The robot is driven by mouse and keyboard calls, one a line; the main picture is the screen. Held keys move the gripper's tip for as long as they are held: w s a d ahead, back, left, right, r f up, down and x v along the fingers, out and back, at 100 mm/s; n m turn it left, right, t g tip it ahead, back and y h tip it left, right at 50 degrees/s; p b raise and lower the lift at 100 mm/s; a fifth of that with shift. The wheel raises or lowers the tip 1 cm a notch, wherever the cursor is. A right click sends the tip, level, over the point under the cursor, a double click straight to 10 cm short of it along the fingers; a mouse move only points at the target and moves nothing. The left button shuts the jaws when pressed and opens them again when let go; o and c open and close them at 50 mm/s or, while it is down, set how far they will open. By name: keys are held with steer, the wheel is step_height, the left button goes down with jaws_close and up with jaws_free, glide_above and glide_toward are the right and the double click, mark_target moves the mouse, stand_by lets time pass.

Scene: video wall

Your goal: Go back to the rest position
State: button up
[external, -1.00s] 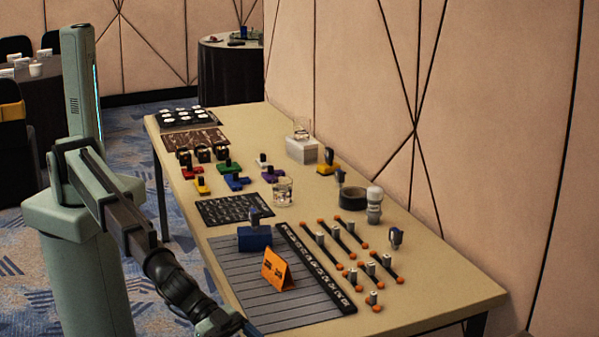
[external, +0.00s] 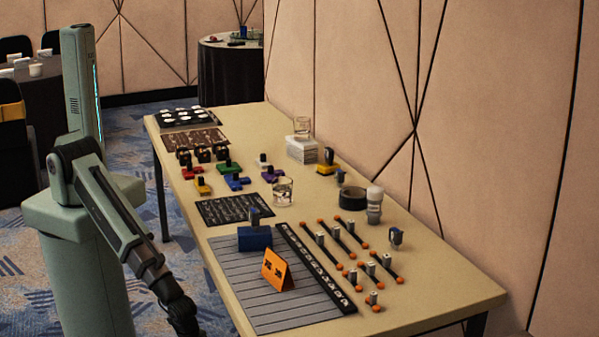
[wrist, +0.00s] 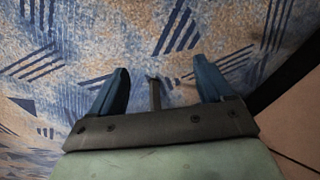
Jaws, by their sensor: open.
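My gripper (wrist: 160,88) shows in the wrist view with its two blue fingers spread wide apart. Nothing is between them, and the blue patterned carpet lies beyond. In the external view my arm hangs down beside the table's left side, and its end runs out of the bottom of the picture, so the gripper is hidden there.
The long table (external: 425,300) stands to the right of my arm. It holds an orange folded card (external: 277,270), a blue block (external: 254,238), a grey slatted mat (external: 238,283), glasses and several coloured pieces.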

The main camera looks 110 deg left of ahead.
steer(key=s+a+f+n+g, duration=0.1)
steer(key=s+a+g, duration=0.2)
steer(key=s, duration=0.9)
steer(key=s+a+f+n+g, duration=0.1)
steer(key=s+a+g, duration=0.3)
steer(key=s, duration=0.8)
steer(key=a+f, duration=0.1)
steer(key=a, duration=0.1)
steer(key=shift+s+a+h, duration=0.3)
steer(key=shift+s, duration=0.05)
steer(key=shift+f, duration=0.1)
